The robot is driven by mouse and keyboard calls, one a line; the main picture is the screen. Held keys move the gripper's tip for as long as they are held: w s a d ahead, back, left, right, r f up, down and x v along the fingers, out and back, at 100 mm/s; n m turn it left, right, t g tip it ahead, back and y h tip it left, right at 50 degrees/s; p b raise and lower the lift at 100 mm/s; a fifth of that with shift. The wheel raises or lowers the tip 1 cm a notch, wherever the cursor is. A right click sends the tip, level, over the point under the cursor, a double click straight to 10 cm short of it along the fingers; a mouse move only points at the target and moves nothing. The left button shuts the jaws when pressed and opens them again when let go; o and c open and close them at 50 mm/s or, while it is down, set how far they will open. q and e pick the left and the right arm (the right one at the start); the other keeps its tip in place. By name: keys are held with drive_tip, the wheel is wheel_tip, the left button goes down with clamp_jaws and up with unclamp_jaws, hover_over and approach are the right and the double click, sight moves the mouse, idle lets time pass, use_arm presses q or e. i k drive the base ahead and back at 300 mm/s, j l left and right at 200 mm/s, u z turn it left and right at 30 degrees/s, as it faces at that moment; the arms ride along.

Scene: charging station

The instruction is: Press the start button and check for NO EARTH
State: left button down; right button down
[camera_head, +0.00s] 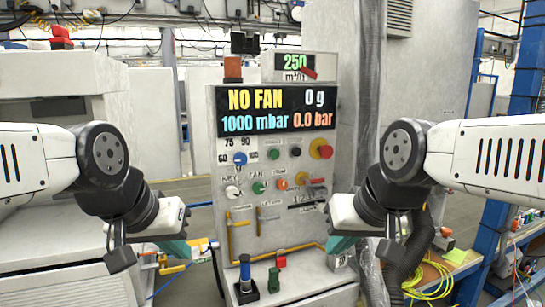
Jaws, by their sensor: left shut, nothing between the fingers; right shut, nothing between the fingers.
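A grey control panel (222,170) stands upright in the middle. Its black display (277,110) reads NO FAN, 0 g, 1000 mbar and 0.0 bar; NO EARTH is not shown. Below it are a blue knob (240,158), an upper green button (274,154), a black button (295,152), a red and yellow mushroom button (321,149), a lower green button (258,187) and an orange one (282,184). The start label is not legible. My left gripper (177,250), teal-tipped, is shut and empty, left of the panel. My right gripper (342,244) is shut and empty near its lower right.
A small display (294,62) reading 250 sits on top of the panel. Yellow levers (238,230) and a yellow pipe are on its lower front. A blue-topped black fitting (245,280) stands on the ledge below. A dark hose (408,262) hangs at right, by a blue frame (490,235).

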sight(275, 153)
drive_tip(key=i+j, duration=0.1)
drive_tip(key=j, duration=1.35)
drive_tip(key=i+z, duration=0.05)
